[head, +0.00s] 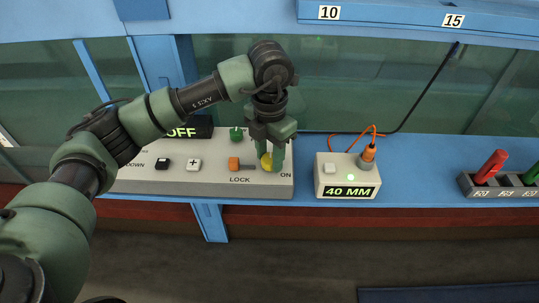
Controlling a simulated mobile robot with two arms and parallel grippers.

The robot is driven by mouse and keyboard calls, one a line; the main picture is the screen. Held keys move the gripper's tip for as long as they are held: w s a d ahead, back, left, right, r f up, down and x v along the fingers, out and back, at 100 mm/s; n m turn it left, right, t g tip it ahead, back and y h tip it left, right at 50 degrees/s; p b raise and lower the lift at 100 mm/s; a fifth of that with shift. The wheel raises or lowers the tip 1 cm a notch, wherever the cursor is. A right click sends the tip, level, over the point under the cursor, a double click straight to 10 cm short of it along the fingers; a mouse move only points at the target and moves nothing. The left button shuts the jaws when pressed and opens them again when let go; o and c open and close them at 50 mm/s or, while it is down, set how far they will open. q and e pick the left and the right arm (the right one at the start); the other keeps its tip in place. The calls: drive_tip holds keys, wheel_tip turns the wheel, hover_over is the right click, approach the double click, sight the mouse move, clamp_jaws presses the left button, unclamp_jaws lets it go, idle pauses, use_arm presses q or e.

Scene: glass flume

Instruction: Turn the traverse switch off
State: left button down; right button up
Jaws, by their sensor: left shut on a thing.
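The grey control box (215,178) stands on the blue ledge. An orange LOCK slider (234,164) is just left of the knob. A dark display (184,132) at the back of the box reads OFF, partly covered by my left arm. My right gripper is not in view.
On the box are a green knob (236,134), a black button (162,164) and a white plus button (194,165). To the right stands a small box (325,188) reading 40 MM with an orange cabled plug (368,154). A rack (490,190) holds red and green handles.

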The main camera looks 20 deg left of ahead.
sight(270, 159)
use_arm(q)
drive_tip(key=shift+w+r, duration=0.1)
drive_tip(key=c, duration=0.9)
unclamp_jaws()
wheel_tip(270, 159, up, 8)
drive_tip(key=shift+f+b, duration=0.1)
drive_tip(key=shift+b, duration=0.65)
drive_tip(key=shift+f, duration=0.1)
